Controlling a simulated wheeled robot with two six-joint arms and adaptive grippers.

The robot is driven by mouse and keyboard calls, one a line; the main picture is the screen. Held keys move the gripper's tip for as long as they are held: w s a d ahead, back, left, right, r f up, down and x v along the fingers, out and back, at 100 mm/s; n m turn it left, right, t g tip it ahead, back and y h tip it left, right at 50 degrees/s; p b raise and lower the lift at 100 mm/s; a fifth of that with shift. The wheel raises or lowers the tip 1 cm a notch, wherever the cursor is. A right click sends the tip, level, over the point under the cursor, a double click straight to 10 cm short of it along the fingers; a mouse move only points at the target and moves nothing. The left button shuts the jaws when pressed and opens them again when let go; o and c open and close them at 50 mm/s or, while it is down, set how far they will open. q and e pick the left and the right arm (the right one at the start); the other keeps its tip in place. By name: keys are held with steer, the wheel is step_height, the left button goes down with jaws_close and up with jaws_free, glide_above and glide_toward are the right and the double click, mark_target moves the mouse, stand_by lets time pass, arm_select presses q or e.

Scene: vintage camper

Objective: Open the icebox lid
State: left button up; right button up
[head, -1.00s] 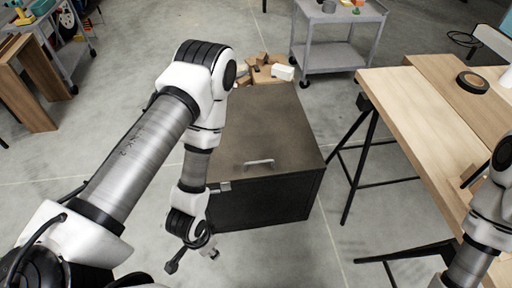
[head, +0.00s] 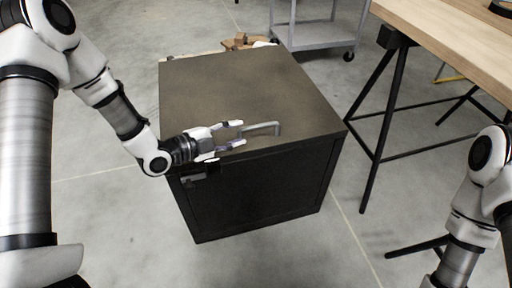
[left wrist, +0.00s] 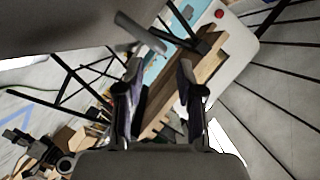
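The icebox is a dark box (head: 262,195) on the floor, with its brown-grey lid (head: 240,85) lying shut on top. A pale bar handle (head: 264,129) stands near the lid's front edge. My left gripper (head: 241,133) reaches in from the left over that front edge, its two fingers apart and the handle just beyond their tips. In the left wrist view my left gripper (left wrist: 160,80) is open and empty, with the handle (left wrist: 140,32) ahead and to the upper left, next to the lid (left wrist: 60,28). My right gripper is out of view; only its arm shows at lower right.
A wooden-topped table (head: 455,40) on black trestle legs stands to the right of the icebox. A grey cart (head: 320,35) and some wood pieces (head: 240,42) are behind it. The floor in front is clear.

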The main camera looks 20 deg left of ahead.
mark_target(253, 128)
arm_select(q)
steer(key=shift+w+d, duration=0.15)
steer(key=shift+w, duration=0.05)
steer(key=b+x, duration=0.2)
steer(key=x, duration=0.4)
steer(key=shift+w+d+f, duration=0.15)
steer(key=shift+w+d, duration=0.05)
steer(key=shift+w, duration=0.1)
steer(key=shift+w+d, duration=0.15)
steer(key=shift+w, duration=0.05)
jaws_close()
